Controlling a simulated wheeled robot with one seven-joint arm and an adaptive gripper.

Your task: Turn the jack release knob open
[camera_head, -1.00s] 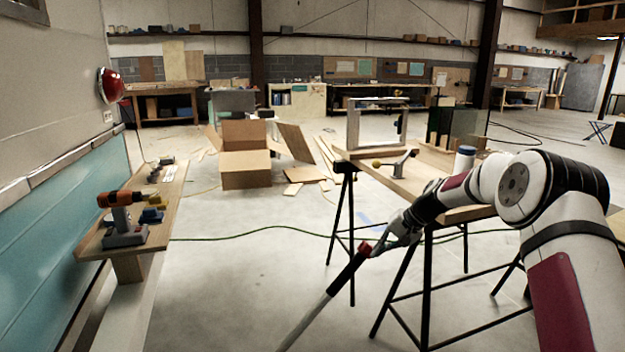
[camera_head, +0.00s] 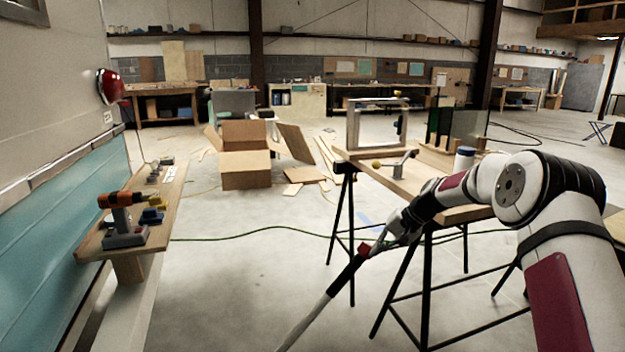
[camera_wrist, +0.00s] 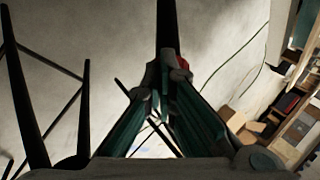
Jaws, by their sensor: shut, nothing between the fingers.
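The jack handle is a long pole (camera_head: 312,318) slanting up from the bottom of the head view, with a black grip (camera_head: 346,272). A small red knob (camera_head: 364,249) sits at its upper end. My gripper (camera_head: 376,246) is at that end, close beside or against the knob. Contact cannot be told. In the wrist view my gripper (camera_wrist: 164,84) has its green-grey fingers converging at the tips, shut and holding nothing. The dark handle (camera_wrist: 166,28) runs up from the fingertips. The knob is hard to make out there, and the jack's base is out of view.
A trestle workbench (camera_head: 400,180) stands just behind my gripper, its black legs (camera_head: 428,285) close by. A cardboard box (camera_head: 246,168) lies farther back. The floor left of the handle is clear, crossed by a green cable.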

